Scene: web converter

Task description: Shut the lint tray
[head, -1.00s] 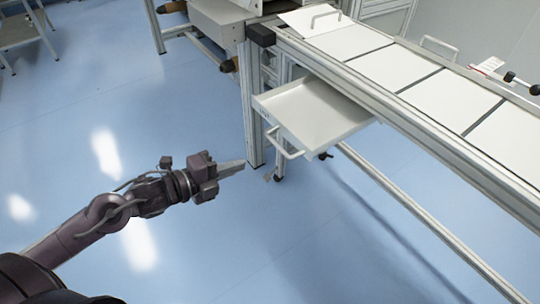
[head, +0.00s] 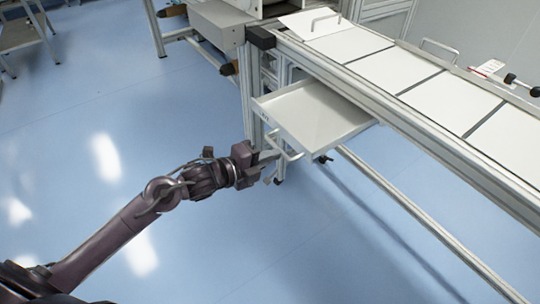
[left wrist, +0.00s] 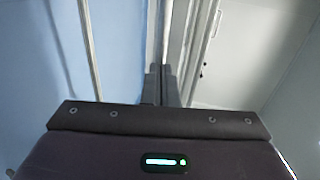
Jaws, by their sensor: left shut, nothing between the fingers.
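The lint tray (head: 318,112) is a shallow, pale grey open drawer. It sticks out from under the machine's long rail frame in the head view, and it looks empty. Its bar handle (head: 291,154) is on the front face, toward my arm. My left gripper (head: 272,157) is shut and empty, with its fingertips right at the left end of the handle. I cannot tell whether they touch it. In the left wrist view the shut fingers (left wrist: 160,73) point ahead, with pale tray or frame surfaces just beyond them. My right gripper is not in view.
The machine's metal rail (head: 420,125) with white panels runs above the tray to the lower right. A frame leg (head: 250,100) stands left of the tray. A lower bar (head: 400,202) runs near the floor. The blue floor (head: 120,90) on the left is clear.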

